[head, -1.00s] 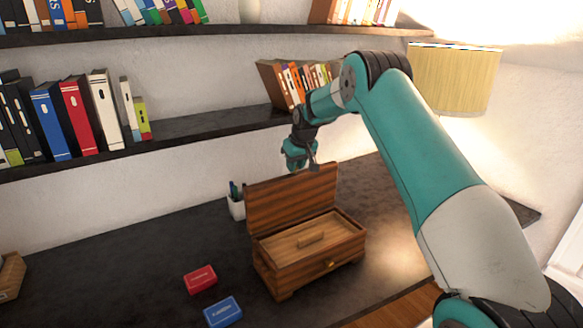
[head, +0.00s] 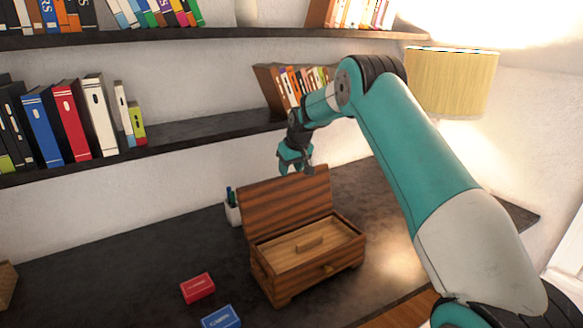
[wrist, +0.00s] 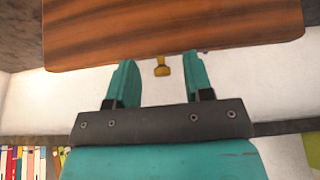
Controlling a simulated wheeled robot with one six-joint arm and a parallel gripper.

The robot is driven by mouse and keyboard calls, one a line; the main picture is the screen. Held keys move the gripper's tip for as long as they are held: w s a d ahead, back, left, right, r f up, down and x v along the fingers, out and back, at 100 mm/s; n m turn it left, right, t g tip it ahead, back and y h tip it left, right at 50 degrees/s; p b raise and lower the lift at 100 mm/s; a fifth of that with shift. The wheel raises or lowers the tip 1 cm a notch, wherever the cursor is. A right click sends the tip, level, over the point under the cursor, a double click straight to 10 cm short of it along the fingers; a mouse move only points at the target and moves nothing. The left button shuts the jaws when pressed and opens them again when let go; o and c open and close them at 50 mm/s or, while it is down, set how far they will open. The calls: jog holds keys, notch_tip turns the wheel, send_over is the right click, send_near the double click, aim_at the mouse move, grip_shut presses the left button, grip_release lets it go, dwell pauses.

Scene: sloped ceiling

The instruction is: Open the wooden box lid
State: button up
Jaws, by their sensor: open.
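The wooden box (head: 305,275) stands on the dark desk. Its lid (head: 286,207) is raised upright along the back edge. Inside the box is a lighter wooden panel with a small handle (head: 310,243). A small brass knob (head: 327,270) is on the front. My gripper (head: 297,168) is open and empty, just above the lid's top edge. In the wrist view, the lid's wooden face (wrist: 170,30) fills the top, and my gripper's teal fingers (wrist: 157,82) stand apart with a brass catch (wrist: 162,67) showing between them. I cannot tell whether the fingers touch the lid.
A red card box (head: 197,287) and a blue one (head: 221,317) lie left of the box. A white pen holder (head: 233,210) stands behind it. A bookshelf (head: 200,130) runs along the wall, and a lamp (head: 450,85) is at right.

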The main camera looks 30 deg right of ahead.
jog(key=b+v, duration=0.4)
jog(key=v, duration=1.3)
jog(key=shift+r+b, duration=0.25)
jog(key=shift+b, duration=0.15)
